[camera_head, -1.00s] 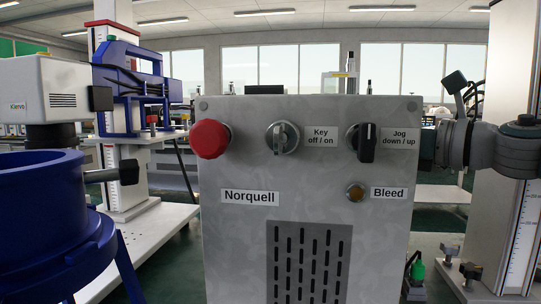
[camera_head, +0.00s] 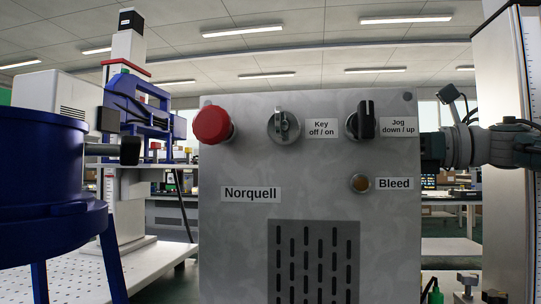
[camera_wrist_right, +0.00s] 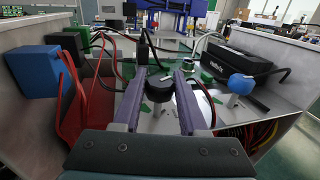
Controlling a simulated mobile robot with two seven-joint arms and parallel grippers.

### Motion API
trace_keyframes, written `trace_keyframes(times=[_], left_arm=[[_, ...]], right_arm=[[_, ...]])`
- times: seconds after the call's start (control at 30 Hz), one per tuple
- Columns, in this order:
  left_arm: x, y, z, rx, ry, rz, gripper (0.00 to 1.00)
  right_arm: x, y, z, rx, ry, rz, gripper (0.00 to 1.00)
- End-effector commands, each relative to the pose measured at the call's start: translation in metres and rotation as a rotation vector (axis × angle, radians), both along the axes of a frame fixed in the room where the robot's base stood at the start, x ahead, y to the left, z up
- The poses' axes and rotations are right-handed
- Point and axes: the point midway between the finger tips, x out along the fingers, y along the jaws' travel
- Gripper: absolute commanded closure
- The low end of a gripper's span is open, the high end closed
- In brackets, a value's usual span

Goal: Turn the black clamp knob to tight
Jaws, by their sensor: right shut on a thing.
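In the right wrist view, the black clamp knob (camera_wrist_right: 160,87) is a round, dark cap near the middle of an open-topped housing. My right gripper (camera_wrist_right: 159,82) has its two purple fingers on either side of it and is shut on it. The fingers hide part of its sides, and I cannot read its turn position. In the head view the knob and the right gripper are hidden behind the grey Norquell panel (camera_head: 310,210); my right arm (camera_head: 465,146) passes behind its right edge. My left gripper is in neither view.
Inside the housing are a blue knob (camera_wrist_right: 242,84), a blue box (camera_wrist_right: 39,72), a black block (camera_wrist_right: 236,64) and loose red and black cables. The panel carries a red button (camera_head: 212,125), a key switch (camera_head: 284,125) and a jog switch (camera_head: 366,121). A blue vessel (camera_head: 40,190) stands left.

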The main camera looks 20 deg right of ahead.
Motion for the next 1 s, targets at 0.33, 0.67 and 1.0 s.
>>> trace_keyframes(times=[0.33,0.67,1.0], left_arm=[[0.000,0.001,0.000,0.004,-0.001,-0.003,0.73],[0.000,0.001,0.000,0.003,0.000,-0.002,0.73],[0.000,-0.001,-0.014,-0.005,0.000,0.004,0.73]], right_arm=[[0.000,0.001,0.000,-0.001,-0.001,0.002,0.50],[0.000,0.000,0.000,-0.001,-0.001,0.001,0.28],[-0.021,-0.021,-0.005,-0.005,-0.001,-0.003,0.28]])
